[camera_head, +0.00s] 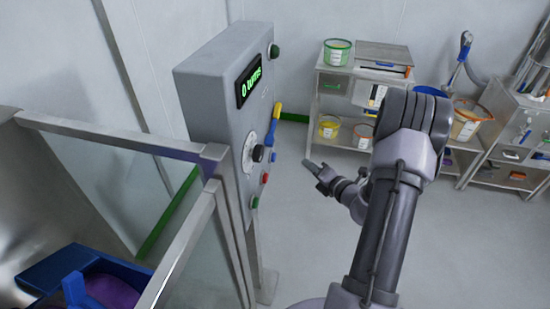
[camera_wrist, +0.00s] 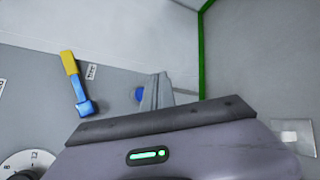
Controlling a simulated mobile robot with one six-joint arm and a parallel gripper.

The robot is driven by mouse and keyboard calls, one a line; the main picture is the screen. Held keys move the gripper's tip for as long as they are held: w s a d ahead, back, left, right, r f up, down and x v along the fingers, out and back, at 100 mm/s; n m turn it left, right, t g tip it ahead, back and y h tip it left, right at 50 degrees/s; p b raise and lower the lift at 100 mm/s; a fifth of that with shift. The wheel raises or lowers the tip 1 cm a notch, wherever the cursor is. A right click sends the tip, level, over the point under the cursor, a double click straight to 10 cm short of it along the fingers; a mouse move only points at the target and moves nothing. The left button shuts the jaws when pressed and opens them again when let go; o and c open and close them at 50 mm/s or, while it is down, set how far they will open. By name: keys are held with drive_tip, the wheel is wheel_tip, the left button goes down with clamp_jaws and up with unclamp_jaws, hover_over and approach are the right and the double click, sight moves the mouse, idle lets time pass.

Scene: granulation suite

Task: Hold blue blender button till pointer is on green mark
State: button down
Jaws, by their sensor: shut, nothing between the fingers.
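The grey blender control panel (camera_head: 222,85) stands left of centre in the head view. Its blue button (camera_head: 273,157) sits low on the right side of its face. The blue button also shows in the wrist view (camera_wrist: 139,95), just left of my fingers. My gripper (camera_head: 305,163) is shut and empty, pointing at the panel with a visible gap to the button. Its fingers also show in the wrist view (camera_wrist: 158,82). A white dial (camera_head: 248,150) with a black knob is on the panel; it is partly cut off in the wrist view (camera_wrist: 22,166). The pointer and green mark are too small to tell.
The display (camera_head: 249,81) reads 0 turns. A yellow and blue lever (camera_head: 274,124) is above the blue button; a red button (camera_head: 265,178) is below. A metal guard frame (camera_head: 190,230) stands at front left. Shelves (camera_head: 350,105) with tubs stand behind; floor between is clear.

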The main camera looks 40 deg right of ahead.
drive_tip(key=w+a, duration=0.4)
drive_tip(key=w, duration=0.1)
drive_tip(key=shift+w+a, duration=0.25)
drive_tip(key=shift+a, duration=0.1)
idle(1.8)
drive_tip(key=shift+w+a, duration=0.25)
drive_tip(key=shift+w, duration=0.05)
drive_tip(key=shift+w+a+p, duration=0.35)
drive_tip(key=shift+w, duration=0.05)
idle(2.2)
drive_tip(key=shift+s+d, duration=0.1)
idle(0.6)
drive_tip(key=shift+s+d, duration=0.5)
drive_tip(key=shift+s, duration=0.1)
drive_tip(key=shift+s+d, duration=1.65)
drive_tip(key=shift+s, duration=0.3)
